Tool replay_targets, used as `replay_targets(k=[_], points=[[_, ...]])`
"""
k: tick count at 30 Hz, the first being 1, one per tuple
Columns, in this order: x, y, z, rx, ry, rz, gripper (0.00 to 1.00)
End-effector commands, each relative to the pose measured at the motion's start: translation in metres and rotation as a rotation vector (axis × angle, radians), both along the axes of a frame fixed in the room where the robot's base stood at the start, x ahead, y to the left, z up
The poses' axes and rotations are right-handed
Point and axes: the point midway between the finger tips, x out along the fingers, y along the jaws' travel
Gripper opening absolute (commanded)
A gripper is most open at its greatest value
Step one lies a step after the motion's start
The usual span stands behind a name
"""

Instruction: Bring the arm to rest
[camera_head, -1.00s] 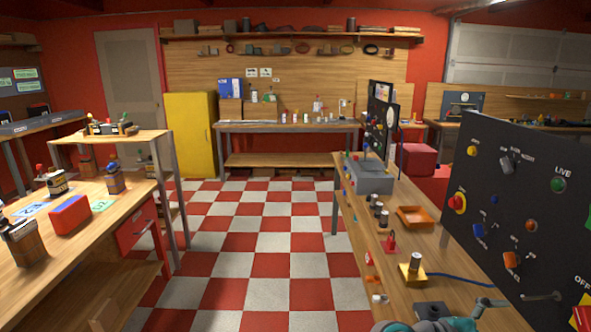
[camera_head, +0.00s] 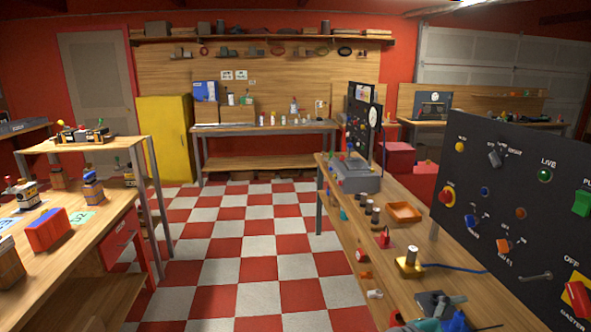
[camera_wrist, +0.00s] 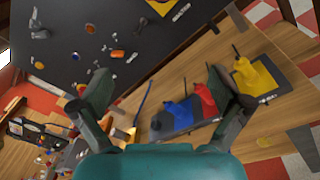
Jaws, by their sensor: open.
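My gripper (camera_wrist: 166,104) is open and empty in the wrist view, its two dark fingers spread wide. Between and beyond the fingers lie the wooden bench top and a blue piece (camera_wrist: 172,116), a red piece (camera_wrist: 204,100) and a yellow piece (camera_wrist: 251,77) on dark plates. I cannot tell from this view how far the fingers are from them. In the head view only a teal part of my arm (camera_head: 430,325) shows at the bottom edge, and the gripper itself is not clear there.
A black control panel (camera_head: 515,208) stands along the right bench (camera_head: 345,222), with knobs and switches. An orange tray (camera_head: 404,212) and a yellow block with a blue cable (camera_head: 409,266) are on the bench. The checkered floor (camera_head: 250,245) is open between the benches.

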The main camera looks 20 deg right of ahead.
Motion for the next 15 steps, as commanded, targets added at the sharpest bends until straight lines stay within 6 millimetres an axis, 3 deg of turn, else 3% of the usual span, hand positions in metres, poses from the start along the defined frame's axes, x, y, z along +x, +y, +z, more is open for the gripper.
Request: replay_targets(k=[8,15], points=[[0.004,0.008,-0.038,0.024,-0.031,0.156,1.0],[0.005,0.031,-0.097,0.104,-0.108,0.387,1.0]])
